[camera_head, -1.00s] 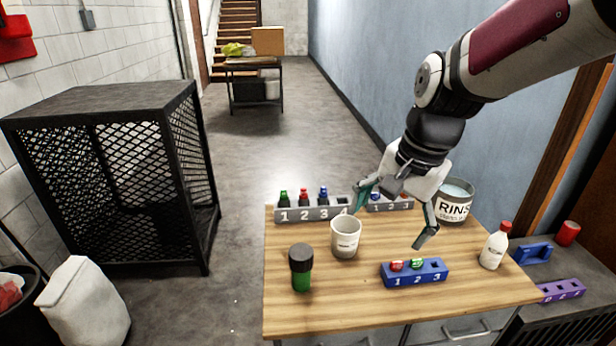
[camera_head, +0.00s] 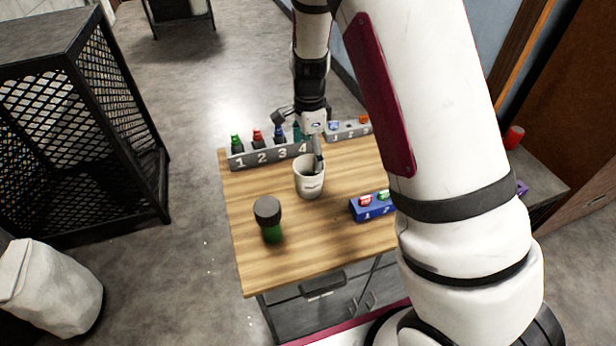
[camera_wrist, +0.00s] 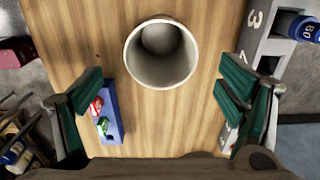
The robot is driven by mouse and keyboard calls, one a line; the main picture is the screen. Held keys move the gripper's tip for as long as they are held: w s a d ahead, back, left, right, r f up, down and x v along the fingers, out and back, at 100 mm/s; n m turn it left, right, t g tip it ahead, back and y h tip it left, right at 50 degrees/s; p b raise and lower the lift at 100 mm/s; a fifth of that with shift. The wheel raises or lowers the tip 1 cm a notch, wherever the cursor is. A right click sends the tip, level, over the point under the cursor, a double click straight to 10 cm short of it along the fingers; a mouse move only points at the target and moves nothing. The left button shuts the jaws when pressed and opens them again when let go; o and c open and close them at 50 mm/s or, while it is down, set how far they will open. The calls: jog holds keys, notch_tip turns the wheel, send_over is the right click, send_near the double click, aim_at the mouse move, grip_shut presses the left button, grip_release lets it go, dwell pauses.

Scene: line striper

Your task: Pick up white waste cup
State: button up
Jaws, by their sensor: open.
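The white waste cup (camera_head: 310,184) stands upright on the wooden tabletop, in front of the numbered grey rack. The wrist view looks down into the cup (camera_wrist: 160,76), and its inside looks empty. My gripper (camera_head: 299,138) is above and just behind the cup, pointing down, with one finger overlapping the cup's rim in the head view. In the wrist view my gripper (camera_wrist: 160,103) is open, with its green-padded fingers spread wide to the left and right of the cup. Nothing is between the pads. I cannot tell whether a finger touches the cup.
The grey rack (camera_head: 250,160) with several small bottles is close behind the cup. A dark-capped green jar (camera_head: 268,220) stands front left. A blue rack (camera_head: 362,210) with red and green items is at the right. Bare wood (camera_head: 320,240) lies in front.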

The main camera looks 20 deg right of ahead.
aim_at(309, 175)
jog(key=shift+w+f+p, duration=0.1)
jog(key=shift+f+p, duration=0.6)
jog(key=shift+f, duration=3.85)
jog(key=c, duration=1.3)
